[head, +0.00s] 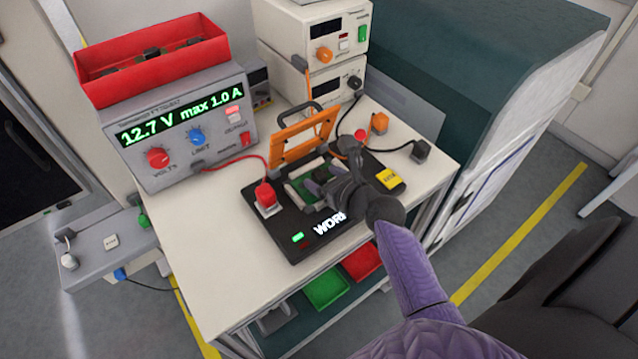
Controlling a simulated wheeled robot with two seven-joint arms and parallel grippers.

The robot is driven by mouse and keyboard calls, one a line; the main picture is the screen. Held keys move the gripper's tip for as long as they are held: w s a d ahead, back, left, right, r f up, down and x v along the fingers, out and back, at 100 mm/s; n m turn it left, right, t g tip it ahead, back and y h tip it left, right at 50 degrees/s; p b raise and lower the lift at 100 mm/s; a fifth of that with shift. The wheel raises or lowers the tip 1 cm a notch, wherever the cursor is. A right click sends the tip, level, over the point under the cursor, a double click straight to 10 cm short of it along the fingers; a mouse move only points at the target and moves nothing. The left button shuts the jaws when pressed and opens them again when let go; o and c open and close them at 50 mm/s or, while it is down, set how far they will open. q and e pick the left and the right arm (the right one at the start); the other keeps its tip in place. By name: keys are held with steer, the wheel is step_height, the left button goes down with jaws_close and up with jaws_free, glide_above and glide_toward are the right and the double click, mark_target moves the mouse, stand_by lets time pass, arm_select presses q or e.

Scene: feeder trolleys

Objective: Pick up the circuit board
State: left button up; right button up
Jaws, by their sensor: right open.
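The green circuit board (303,190) lies in the black test fixture (283,226) on the white trolley top. The fixture's orange hinged frame (292,146) stands raised at its back. My right gripper (318,183) is over the board, with its fingers open. The gripper and wrist hide much of the board, and I cannot tell whether the fingers touch it. My left gripper is not in view.
A power supply (180,122) reading 12.7 V carries a red bin (150,58) at the left. A red plug (266,196) and an orange clip (378,122) sit by the fixture. White instruments (335,75) stand behind. The front left tabletop is clear.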

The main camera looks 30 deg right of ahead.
steer(key=shift+w+f, duration=0.25)
steer(key=shift+w, duration=0.15)
steer(key=shift+r, duration=0.1)
jaws_close()
